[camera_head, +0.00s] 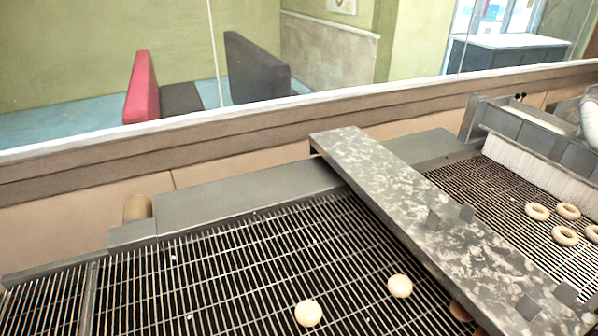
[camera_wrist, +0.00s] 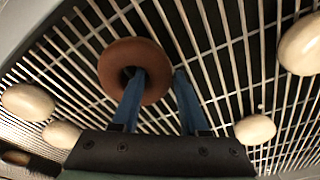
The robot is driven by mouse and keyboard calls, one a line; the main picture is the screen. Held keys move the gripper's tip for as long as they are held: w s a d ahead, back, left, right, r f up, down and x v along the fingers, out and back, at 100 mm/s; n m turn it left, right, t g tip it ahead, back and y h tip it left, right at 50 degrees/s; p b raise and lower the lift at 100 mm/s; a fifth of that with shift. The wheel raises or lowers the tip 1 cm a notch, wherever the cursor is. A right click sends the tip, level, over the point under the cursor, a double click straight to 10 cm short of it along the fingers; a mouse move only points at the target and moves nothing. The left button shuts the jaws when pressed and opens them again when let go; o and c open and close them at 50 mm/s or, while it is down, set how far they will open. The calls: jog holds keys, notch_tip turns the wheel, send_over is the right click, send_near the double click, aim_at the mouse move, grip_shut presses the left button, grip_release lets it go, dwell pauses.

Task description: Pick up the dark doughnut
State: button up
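The dark doughnut (camera_wrist: 112,60) is a brown ring on the wire rack in the wrist view, above and left of centre. My gripper (camera_wrist: 160,78) has two blue fingers reaching toward it. The left fingertip is at the doughnut's hole and the right fingertip is just outside its right edge, so one side of the ring lies between them. The fingers are apart; I cannot tell whether they touch the ring. In the head view my gripper does not show. A brown piece (camera_head: 460,311) shows there partly hidden by the metal plate; I cannot tell whether it is the same doughnut.
Pale dough pieces (camera_wrist: 28,102) lie around on the rack in the wrist view. The head view shows two pale pieces (camera_head: 308,313) on the wire rack (camera_head: 215,270), a mottled metal plate (camera_head: 400,190) across it, and several pale rings (camera_head: 537,211) beyond the plate.

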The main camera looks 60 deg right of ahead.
grip_shut()
